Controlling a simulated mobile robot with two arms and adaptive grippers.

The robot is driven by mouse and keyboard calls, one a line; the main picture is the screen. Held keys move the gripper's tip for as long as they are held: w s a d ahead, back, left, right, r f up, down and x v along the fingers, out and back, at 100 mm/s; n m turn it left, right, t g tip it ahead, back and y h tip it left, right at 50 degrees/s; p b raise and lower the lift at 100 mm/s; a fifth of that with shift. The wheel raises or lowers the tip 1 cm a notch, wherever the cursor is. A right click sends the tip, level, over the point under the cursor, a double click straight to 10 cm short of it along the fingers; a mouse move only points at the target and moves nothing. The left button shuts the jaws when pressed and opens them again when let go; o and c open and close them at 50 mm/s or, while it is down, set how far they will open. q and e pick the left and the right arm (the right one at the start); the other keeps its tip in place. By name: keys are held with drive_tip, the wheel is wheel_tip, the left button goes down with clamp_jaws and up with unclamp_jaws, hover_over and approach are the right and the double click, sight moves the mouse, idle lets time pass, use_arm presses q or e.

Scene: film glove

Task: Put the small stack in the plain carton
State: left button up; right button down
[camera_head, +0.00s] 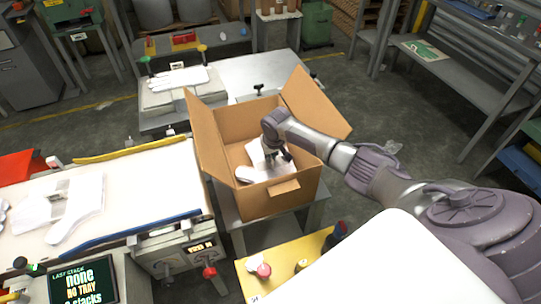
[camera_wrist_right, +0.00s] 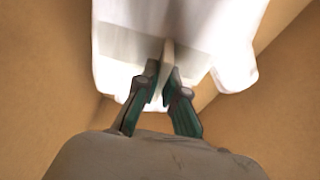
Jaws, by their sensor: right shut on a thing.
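The plain brown carton (camera_head: 258,202) stands open on a grey stand in the middle of the head view, its flaps spread. My right gripper (camera_head: 273,160) reaches down inside it from the right. In the right wrist view the fingers (camera_wrist_right: 163,88) are shut on a white stack of film gloves (camera_wrist_right: 225,40), which also shows in the head view (camera_head: 248,174). The stack is inside the carton walls, low down. I cannot tell whether it touches the carton floor. My left gripper is not in view.
A white-topped machine (camera_head: 120,180) at left carries more white gloves (camera_head: 78,215), with a dark display (camera_head: 84,283) in front. Another glove stack (camera_head: 180,80) lies on the back bench. A yellow table (camera_head: 285,262) with small items is in front.

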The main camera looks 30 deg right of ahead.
sight(270, 164)
drive_tip(key=shift+f+b, duration=1.1)
drive_tip(key=shift+f, duration=0.5)
drive_tip(key=c, duration=1.2)
unclamp_jaws()
drive_tip(key=v, duration=1.2)
